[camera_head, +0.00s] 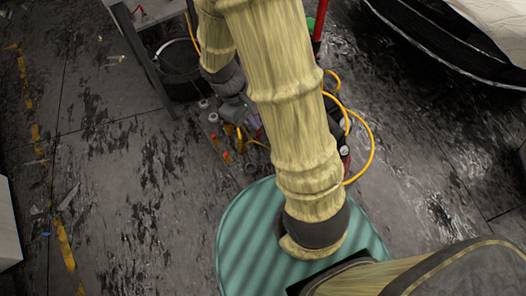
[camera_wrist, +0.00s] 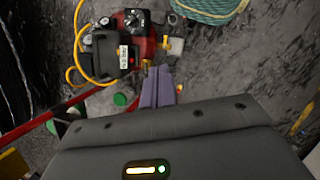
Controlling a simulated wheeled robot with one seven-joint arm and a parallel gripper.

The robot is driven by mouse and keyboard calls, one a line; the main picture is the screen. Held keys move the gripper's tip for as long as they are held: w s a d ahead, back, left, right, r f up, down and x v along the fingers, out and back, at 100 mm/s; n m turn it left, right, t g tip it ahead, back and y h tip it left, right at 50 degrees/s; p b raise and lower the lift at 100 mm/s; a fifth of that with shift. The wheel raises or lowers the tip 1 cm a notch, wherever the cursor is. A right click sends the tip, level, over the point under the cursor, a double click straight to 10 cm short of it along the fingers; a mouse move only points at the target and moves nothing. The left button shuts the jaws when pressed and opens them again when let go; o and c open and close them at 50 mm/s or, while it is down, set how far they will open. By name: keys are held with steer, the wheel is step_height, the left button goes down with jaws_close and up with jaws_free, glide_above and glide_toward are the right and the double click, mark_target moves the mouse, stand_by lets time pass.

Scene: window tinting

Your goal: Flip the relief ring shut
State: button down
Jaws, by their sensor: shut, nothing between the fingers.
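A red and black air compressor (camera_wrist: 130,45) with a round gauge or dial on top stands on the floor in the wrist view. In the head view it is mostly hidden behind my arm; a small gauge (camera_head: 344,151) shows at its right side. My gripper (camera_wrist: 160,70) has its two purple fingers together, with nothing between them. The fingertips appear just below the compressor's lower right side in the wrist view, near small yellow fittings; I cannot tell if they touch. The relief ring is too small to make out, so its position cannot be told.
A yellow hose (camera_wrist: 78,65) loops beside the compressor and also shows in the head view (camera_head: 372,150). Small orange-topped items (camera_head: 227,157) stand left of my arm. A black bucket (camera_head: 180,72) is by a metal-legged table. The floor at left is mostly open.

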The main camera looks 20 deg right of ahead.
steer(key=w+f+n+t+h+b, duration=0.3)
steer(key=f+b, duration=0.8)
steer(key=f, duration=0.6)
steer(key=w+a+f+n+t+h+b, duration=0.1)
steer(key=w+f+n+t+h+b, duration=0.2)
steer(key=f, duration=1.4)
steer(key=w+a+f+n+t+h+b, duration=0.1)
steer(key=w+f+n+t+h+b, duration=0.2)
steer(key=w+f+n+h+b, duration=0.3)
step_height(320, 180, down, 12)
steer(key=n+h+b, duration=0.1)
steer(key=n+b, duration=0.4)
steer(key=b, duration=0.7)
steer(key=shift+w+a+r+b, duration=0.2)
steer(key=shift+w+a+b, duration=0.05)
steer(key=shift+w+b, duration=0.15)
steer(key=shift+d, duration=0.1)
steer(key=b+x, duration=0.6)
steer(key=x, duration=0.7)
steer(key=shift+w+d+b, duration=0.25)
steer(key=shift+d+b, duration=0.1)
